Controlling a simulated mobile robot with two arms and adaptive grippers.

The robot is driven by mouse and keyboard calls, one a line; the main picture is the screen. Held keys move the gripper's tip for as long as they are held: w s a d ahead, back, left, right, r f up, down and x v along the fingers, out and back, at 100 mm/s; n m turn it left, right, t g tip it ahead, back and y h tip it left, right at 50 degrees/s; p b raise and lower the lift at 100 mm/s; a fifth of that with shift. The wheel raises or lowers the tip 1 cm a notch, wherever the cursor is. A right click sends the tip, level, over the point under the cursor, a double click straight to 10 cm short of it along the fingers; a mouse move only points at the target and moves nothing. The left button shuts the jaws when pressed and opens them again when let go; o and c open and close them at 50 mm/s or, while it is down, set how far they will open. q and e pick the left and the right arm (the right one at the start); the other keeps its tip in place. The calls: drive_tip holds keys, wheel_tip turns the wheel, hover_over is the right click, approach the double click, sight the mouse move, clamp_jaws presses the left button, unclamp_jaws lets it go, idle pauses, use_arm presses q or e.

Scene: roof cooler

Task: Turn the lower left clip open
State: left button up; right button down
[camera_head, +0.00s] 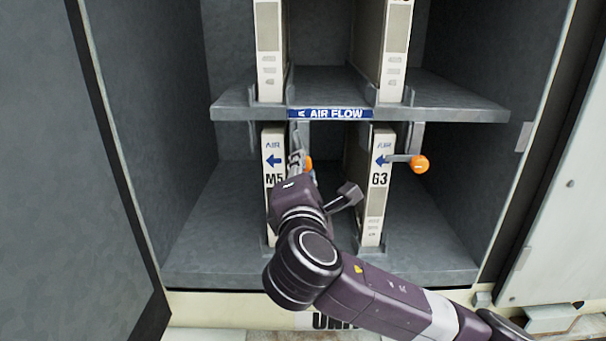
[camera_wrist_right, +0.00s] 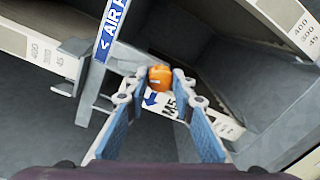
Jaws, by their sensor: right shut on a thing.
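My right gripper (camera_head: 298,163) is at the front of the lower left filter, labelled M5 (camera_head: 273,215). It is shut on the orange knob (camera_head: 309,165) of the lower left clip. In the right wrist view the knob (camera_wrist_right: 160,78) sits between the tips of the blue-padded fingers (camera_wrist_right: 163,92), in front of the M5 label. The clip's metal bracket (camera_head: 303,136) shows above the gripper; the clip's arm is mostly hidden. My left gripper is not in view.
The lower right filter, labelled G3 (camera_head: 377,205), has a clip with an orange knob (camera_head: 420,164) sticking out to the right. A shelf (camera_head: 450,99) with an AIR FLOW label (camera_head: 330,114) runs just above. Cabinet walls close both sides; the lower right bay is empty.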

drive_tip(key=shift+f+m, duration=0.1)
drive_tip(key=shift+m, duration=1.3)
drive_tip(key=c, duration=1.6)
unclamp_jaws()
drive_tip(key=shift+s+r, duration=0.15)
drive_tip(key=shift+s, duration=2.9)
drive_tip(key=shift+s+r, duration=0.15)
drive_tip(key=shift+s, duration=2.85)
